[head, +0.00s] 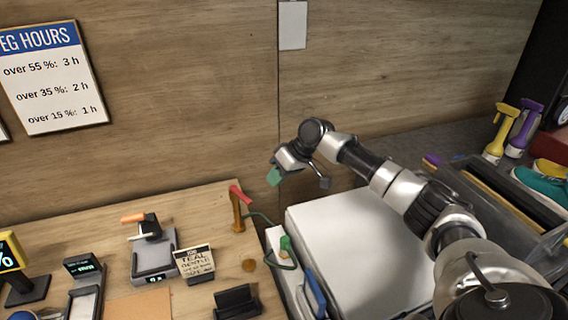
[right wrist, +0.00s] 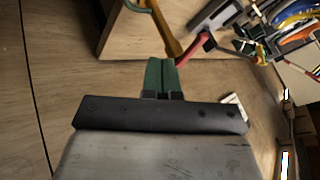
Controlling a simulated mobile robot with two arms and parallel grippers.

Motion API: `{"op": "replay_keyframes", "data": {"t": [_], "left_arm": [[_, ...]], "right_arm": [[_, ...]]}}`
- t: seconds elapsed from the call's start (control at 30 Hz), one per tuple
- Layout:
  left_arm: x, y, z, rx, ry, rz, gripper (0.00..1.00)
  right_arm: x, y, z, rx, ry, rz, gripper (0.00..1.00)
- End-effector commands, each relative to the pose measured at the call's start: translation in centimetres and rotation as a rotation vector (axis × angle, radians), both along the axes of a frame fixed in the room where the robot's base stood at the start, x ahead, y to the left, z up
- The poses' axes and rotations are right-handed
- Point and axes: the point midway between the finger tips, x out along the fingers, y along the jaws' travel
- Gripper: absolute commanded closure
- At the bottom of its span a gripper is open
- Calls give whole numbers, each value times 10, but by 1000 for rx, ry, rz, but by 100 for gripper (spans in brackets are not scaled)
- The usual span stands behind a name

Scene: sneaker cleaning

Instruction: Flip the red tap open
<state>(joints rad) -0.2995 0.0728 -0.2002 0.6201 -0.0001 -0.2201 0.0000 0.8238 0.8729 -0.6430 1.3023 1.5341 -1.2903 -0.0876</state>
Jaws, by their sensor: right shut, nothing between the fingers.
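The red tap lever (head: 240,194) sits on top of an upright brass tap post (head: 238,214) at the back right of the wooden table. In the right wrist view the red lever (right wrist: 191,50) and the brass post (right wrist: 164,30) lie just beyond the fingertips. My right gripper (head: 274,176) hangs to the right of the tap and slightly higher in the head view. Its green fingers (right wrist: 161,72) are shut together and empty. I cannot tell whether they touch the lever; a small gap seems to show. My left gripper is in neither view.
A green hose (head: 262,217) runs from the tap to the right. A large white surface (head: 355,255) lies below my right arm. A grey device (head: 153,255) and a small sign (head: 194,261) stand on the table (head: 205,212). The wooden wall (head: 190,100) is behind.

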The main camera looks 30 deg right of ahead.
Motion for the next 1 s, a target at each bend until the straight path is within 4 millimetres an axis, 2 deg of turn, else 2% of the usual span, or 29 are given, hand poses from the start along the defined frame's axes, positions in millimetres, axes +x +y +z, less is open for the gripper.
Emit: {"op": "replay_keyframes", "data": {"t": [0.13, 0.2, 0.4, 0.87, 1.0], "left_arm": [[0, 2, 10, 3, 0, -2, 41], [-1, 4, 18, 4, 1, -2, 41], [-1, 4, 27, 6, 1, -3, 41], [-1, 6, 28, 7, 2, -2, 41], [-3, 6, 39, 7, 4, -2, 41]], "right_arm": [[10, 17, -23, 1, 3, 2, 100], [8, 28, -20, -2, 0, 4, 100], [5, 50, -22, -2, -1, 4, 100], [5, 56, -24, -1, -1, 0, 100], [12, 76, -21, 1, 0, -22, 100]]}}
